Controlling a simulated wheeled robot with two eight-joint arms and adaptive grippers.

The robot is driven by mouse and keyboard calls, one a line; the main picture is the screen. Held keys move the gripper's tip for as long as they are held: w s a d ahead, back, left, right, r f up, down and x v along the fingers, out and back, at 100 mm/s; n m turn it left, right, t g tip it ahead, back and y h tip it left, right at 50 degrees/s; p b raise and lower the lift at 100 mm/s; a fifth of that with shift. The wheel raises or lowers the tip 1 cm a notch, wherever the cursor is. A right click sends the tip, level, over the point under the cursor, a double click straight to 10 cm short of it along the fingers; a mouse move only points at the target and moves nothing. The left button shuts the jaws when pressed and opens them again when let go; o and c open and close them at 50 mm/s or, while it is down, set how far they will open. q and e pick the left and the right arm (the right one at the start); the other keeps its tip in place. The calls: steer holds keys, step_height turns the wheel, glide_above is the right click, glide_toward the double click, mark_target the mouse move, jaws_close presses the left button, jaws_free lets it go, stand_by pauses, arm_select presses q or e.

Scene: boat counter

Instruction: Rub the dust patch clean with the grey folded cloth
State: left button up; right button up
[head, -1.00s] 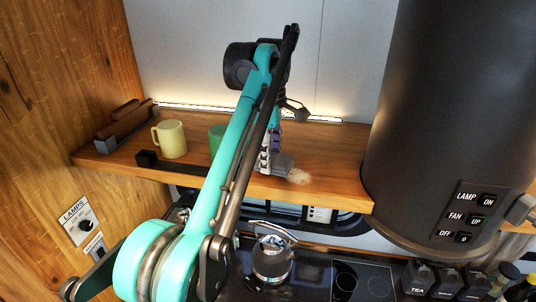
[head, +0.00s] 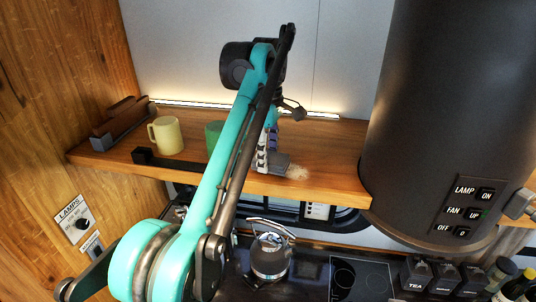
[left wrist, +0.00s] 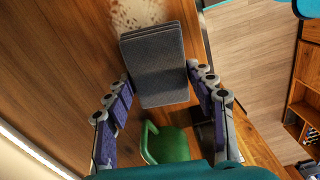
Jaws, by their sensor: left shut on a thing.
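The grey folded cloth (left wrist: 157,68) is held between the two fingers of my left gripper (left wrist: 160,85) in the left wrist view. In the head view the cloth (head: 281,160) shows at the shelf, partly behind the left gripper (head: 267,153). The dust patch (head: 297,172) is a pale speckled spot on the wooden shelf, right beside the cloth's front edge. It also shows in the left wrist view (left wrist: 138,14), just past the cloth's far edge and partly hidden by it. I cannot tell whether the cloth touches the wood. My right gripper is not in view.
A yellow-green mug (head: 165,135) and a green mug (head: 214,137) stand on the wooden shelf (head: 330,150), left of the gripper. A wooden rack (head: 122,121) is at the shelf's left end. A black cylinder (head: 430,110) bounds the right. A kettle (head: 269,255) stands below.

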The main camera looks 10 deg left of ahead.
mark_target(281, 158)
arm_select(q)
steer(key=shift+f+b, duration=0.3)
steer(key=shift+f, duration=0.2)
steer(key=shift+d+r+p, duration=0.2)
steer(key=shift+d+p, duration=0.45)
steer(key=shift+d, duration=1)
steer(key=shift+d+f, duration=0.2)
steer(key=shift+d, duration=1.75)
